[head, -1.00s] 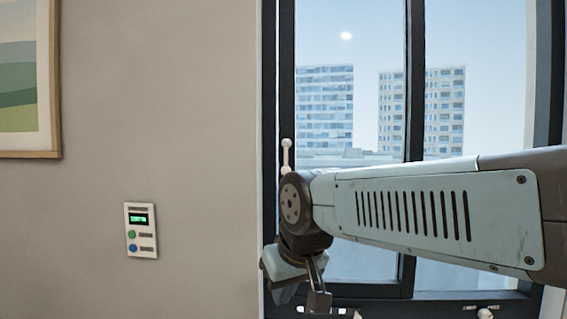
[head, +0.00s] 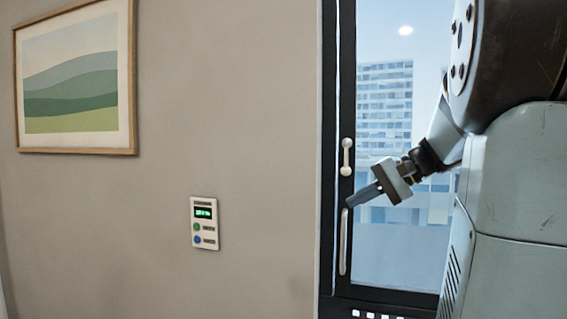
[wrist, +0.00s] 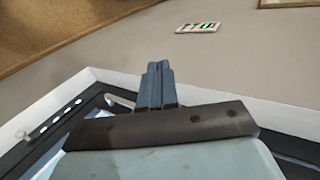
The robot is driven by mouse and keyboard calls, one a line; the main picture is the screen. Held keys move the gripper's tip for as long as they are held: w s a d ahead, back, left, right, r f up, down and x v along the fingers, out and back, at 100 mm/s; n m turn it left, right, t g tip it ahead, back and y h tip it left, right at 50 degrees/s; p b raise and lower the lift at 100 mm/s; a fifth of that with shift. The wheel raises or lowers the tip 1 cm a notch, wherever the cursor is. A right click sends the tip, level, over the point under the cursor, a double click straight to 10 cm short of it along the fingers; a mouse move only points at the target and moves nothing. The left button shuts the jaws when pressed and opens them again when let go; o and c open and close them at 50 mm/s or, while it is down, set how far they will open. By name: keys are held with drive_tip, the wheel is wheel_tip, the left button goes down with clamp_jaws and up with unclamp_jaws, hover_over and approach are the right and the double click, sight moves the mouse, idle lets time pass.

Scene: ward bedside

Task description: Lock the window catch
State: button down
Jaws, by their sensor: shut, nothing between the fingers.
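The window catch (head: 346,157) is a small white piece with rounded ends, upright on the dark window frame in the head view. Below it a long pale vertical handle (head: 343,242) is on the same frame. My gripper (head: 349,205) is shut and empty, its fingers pointing left and slightly down. In the picture its tips lie just below the catch and by the handle's top; I cannot tell whether they touch anything. The wrist view shows the closed fingers (wrist: 156,72). A pale curved piece (wrist: 119,101) lies left of them; I cannot tell which fitting it is.
A small panel (head: 204,223) with a green display and two buttons is on that wall, with a framed picture (head: 128,75) farther left. My arm covers the right side of the head view.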

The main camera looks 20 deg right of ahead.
drive_tip(key=w+d+r+m+t+y, duration=0.1)
drive_tip(key=w+d+r+t+y, duration=0.2)
drive_tip(key=d, duration=0.6)
drive_tip(key=t, duration=0.3)
approach(348, 163)
drive_tip(key=shift+m, duration=0.3)
drive_tip(key=x, duration=0.6)
drive_tip(key=shift+w+a+r, duration=0.1)
drive_tip(key=shift+w, duration=0.25)
drive_tip(key=shift+w+a, duration=0.35)
drive_tip(key=shift+a, duration=0.15)
drive_tip(key=shift+s+d+f, duration=0.3)
drive_tip(key=shift+s+d, duration=0.05)
drive_tip(key=v, duration=1.3)
drive_tip(key=shift+d, duration=0.2)
